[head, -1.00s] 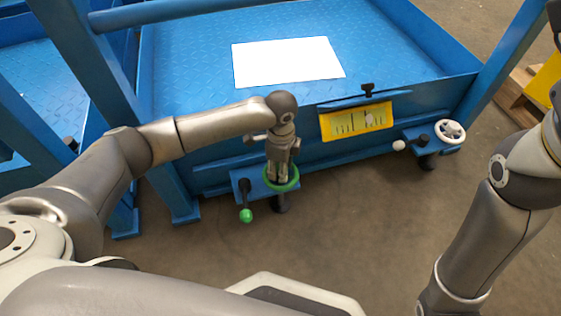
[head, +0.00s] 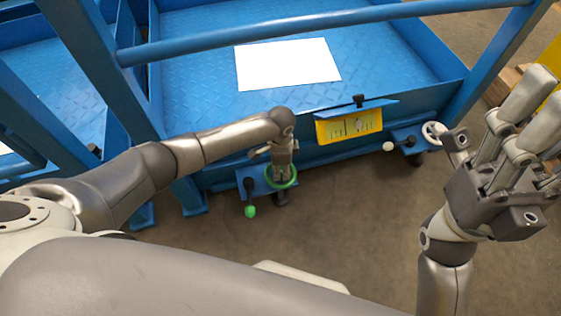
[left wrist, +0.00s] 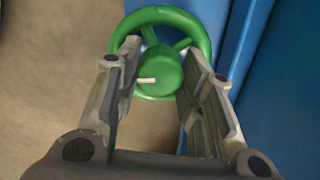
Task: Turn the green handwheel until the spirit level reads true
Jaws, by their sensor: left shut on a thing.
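The green handwheel (head: 296,183) is on a small blue bracket at the front of the blue platform. My left gripper (head: 283,178) reaches down onto it and is shut on its hub. In the left wrist view the two fingers straddle the round green hub (left wrist: 160,70), inside the rim. A short pale peg shows on the hub. The yellow spirit level (head: 335,131) is fixed to the platform's front, right of the handwheel. Its round bubble seems right of the middle; its marks are too small to read exactly. My right gripper (head: 535,100) is raised at the right, away from everything.
A green-knobbed lever (head: 250,210) hangs beside the handwheel. A white handwheel (head: 433,132) and a white knob (head: 388,146) are farther right. A blue rail (head: 330,32) crosses above the platform, where a white sheet (head: 288,64) lies. Floor in front is clear.

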